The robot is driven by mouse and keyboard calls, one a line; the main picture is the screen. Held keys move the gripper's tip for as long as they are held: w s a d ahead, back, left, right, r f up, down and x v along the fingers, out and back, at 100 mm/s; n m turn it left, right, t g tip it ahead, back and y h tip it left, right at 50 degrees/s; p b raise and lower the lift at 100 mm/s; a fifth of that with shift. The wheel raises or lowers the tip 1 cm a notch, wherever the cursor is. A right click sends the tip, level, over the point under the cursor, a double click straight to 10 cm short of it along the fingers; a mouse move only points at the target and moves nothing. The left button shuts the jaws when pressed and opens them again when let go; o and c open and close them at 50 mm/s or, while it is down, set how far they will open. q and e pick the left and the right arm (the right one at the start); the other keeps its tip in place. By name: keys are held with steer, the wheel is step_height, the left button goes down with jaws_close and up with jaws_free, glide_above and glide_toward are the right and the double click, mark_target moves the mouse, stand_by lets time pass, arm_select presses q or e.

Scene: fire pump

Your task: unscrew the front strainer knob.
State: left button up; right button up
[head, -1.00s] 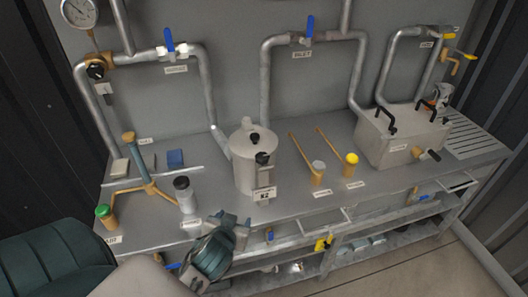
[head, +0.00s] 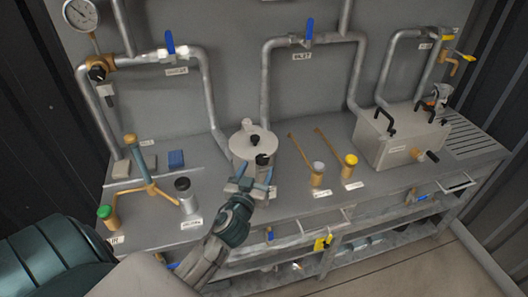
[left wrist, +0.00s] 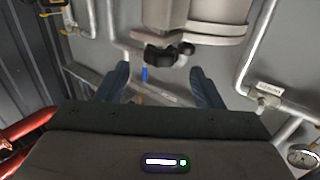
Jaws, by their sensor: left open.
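The strainer is a pale grey pot (head: 240,147) with a lid, standing on the bench in the middle of the head view. Its front knob (head: 262,159) is black and sits at the front rim of the lid; a second black knob (head: 255,139) is on the lid's top. My left gripper (head: 254,180) is open and empty, just in front of and below the front knob. In the left wrist view a dark knob (left wrist: 160,54) shows ahead of the gap between my two fingers (left wrist: 160,82), apart from them. My right gripper is out of view.
Left of the pot stand a black-capped cylinder (head: 186,192) and a brass branched fitting (head: 148,188). Right of it are a grey-capped fitting (head: 318,175), a yellow-capped fitting (head: 350,162) and a metal box (head: 400,145). Pipes rise behind.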

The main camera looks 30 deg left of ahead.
mark_target(264, 154)
arm_select(q)
steer(key=p+x, duration=0.2)
steer(key=x, duration=0.5)
steer(key=shift+w+a+f, duration=0.1)
steer(key=shift+w+a, duration=0.05)
steer(key=shift+w, duration=0.2)
